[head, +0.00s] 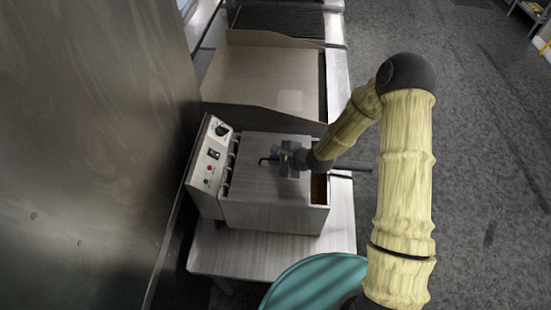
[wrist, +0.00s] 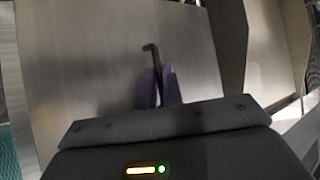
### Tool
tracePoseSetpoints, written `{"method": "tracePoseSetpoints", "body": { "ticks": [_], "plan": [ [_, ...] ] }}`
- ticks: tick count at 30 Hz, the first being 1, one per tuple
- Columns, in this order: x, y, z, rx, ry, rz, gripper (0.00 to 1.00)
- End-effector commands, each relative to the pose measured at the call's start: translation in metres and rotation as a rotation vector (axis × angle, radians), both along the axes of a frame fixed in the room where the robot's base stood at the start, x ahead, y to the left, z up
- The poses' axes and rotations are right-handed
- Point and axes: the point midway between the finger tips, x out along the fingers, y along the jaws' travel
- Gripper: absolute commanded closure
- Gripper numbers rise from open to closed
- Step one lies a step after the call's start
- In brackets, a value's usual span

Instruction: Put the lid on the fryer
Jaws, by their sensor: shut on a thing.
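The fryer (head: 270,218) is a metal box on a low table, with a control panel (head: 210,155) on its left side. The flat grey lid (head: 258,188) is over the fryer's top and covers most of it. A strip of brown interior (head: 319,190) shows along the lid's right side. My gripper (head: 284,160) is shut on the lid's dark, bent handle (head: 266,160). In the wrist view, the fingers (wrist: 158,88) pinch the handle (wrist: 151,50) above the lid (wrist: 85,65). I cannot tell whether the lid rests on the rim or hangs just above it.
A metal wall (head: 90,130) stands close on the left. A wide pale metal appliance (head: 265,75) with raised sides is behind the fryer, and a dark grill (head: 280,20) is beyond it. A teal round thing (head: 315,285) is in front. Open grey floor (head: 490,180) lies to the right.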

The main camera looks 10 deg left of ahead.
Motion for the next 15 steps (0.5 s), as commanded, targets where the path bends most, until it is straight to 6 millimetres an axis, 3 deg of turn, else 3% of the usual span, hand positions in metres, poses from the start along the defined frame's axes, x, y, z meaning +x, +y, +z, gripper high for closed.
{"method": "tracePoseSetpoints", "body": {
  "ticks": [9, 10, 13, 15],
  "plan": [
    [0.0005, 0.0004, -0.0048, 0.001, -0.002, 0.000, 1.00],
    [0.0005, 0.0004, -0.0043, 0.001, -0.002, 0.000, 0.88],
    [0.0005, 0.0003, -0.0042, 0.001, -0.002, 0.000, 0.68],
    [0.0003, 0.0002, -0.0043, 0.000, -0.001, 0.000, 0.66]
  ]
}}
